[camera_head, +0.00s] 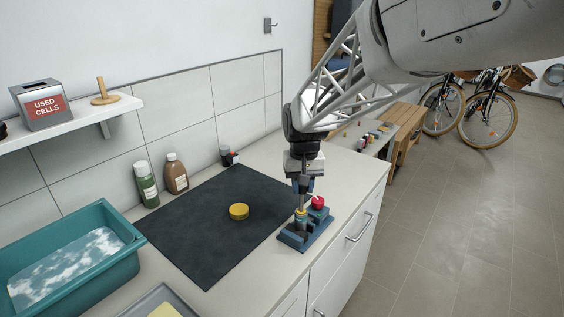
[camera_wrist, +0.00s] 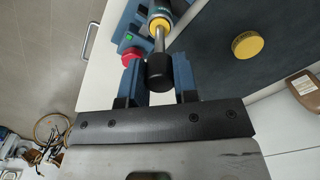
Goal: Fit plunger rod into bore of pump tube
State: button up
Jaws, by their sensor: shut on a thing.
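My gripper (camera_wrist: 160,82) is shut on the black knob (camera_wrist: 159,74) of the plunger rod, one finger on each side. The rod's silver shaft (camera_wrist: 159,39) runs from the knob to the yellow collar (camera_wrist: 159,24) of the pump tube (camera_wrist: 160,8). Its far end is hidden at the collar, and I cannot tell how deep it sits. In the head view my gripper (camera_head: 304,184) is above the blue stand (camera_head: 305,238) at the counter's front edge, with the rod upright below it. The collar (camera_head: 300,213) shows on the stand.
A red knob (camera_head: 318,202) stands close beside the tube, right of the rod. A yellow round lid (camera_head: 239,211) lies on the dark mat (camera_head: 200,240). Bottles (camera_head: 147,184) stand by the wall, and a teal basin (camera_head: 75,262) is at left. The mat is mostly clear.

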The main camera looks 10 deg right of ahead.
aim_at(301, 211)
jog(key=shift+f, duration=3)
dwell(0.4)
jog(key=o, duration=1)
jog(key=shift+r, duration=3.9)
jog(key=shift+s+d+r, duration=0.1)
jog(key=shift+s+r, duration=0.15)
jog(key=shift+s, duration=0.2)
jog(key=s+d+r+t, duration=0.1)
jog(key=s, duration=0.8)
jog(key=s+d+r, duration=0.1)
jog(key=s+d, duration=0.1)
jog(key=s, duration=0.8)
jog(key=s+d+r+t, duration=0.1)
jog(key=s, duration=0.8)
jog(key=shift+s+d+t, duration=0.2)
jog(key=shift+s+t, duration=0.05)
jog(key=shift+t, duration=0.05)
